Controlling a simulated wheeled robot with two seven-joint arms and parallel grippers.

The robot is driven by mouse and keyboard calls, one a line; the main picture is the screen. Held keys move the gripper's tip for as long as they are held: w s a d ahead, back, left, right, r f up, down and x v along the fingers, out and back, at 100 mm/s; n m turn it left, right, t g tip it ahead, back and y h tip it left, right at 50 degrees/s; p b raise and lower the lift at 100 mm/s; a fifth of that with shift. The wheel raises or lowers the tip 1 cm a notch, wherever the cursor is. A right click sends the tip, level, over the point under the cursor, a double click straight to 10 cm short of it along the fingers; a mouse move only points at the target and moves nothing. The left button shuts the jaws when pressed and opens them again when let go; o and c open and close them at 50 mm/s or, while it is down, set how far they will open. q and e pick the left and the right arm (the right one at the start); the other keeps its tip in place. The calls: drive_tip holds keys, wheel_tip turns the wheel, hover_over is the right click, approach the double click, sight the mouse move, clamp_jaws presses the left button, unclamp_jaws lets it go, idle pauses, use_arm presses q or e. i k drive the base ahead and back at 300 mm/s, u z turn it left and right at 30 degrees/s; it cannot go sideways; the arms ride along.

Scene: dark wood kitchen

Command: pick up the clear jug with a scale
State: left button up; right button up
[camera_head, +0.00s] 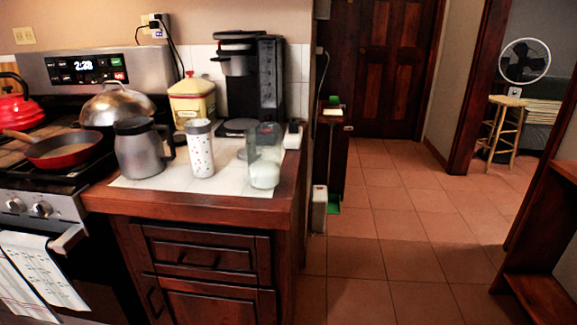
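A clear jug (265,157) stands upright near the right end of the wooden counter (190,205), on a white mat (225,186). Its lower part looks whitish; any scale marks are too small to read. A white speckled cup or tumbler (200,150) stands just left of it, apart from it. A grey metal pitcher (140,150) with a dark handle stands farther left. Neither of my grippers shows in the head view.
A black coffee maker (250,85) and a yellow canister (192,102) stand behind the jug. The stove at the left holds a red pan (65,150), a domed metal lid (115,103) and a red kettle (15,105). The tiled floor (390,240) at the right is mostly clear.

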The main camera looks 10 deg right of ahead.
sight(261, 153)
drive_tip(key=z, duration=1.35)
drive_tip(key=i, duration=1.15)
drive_tip(key=u, duration=2.45)
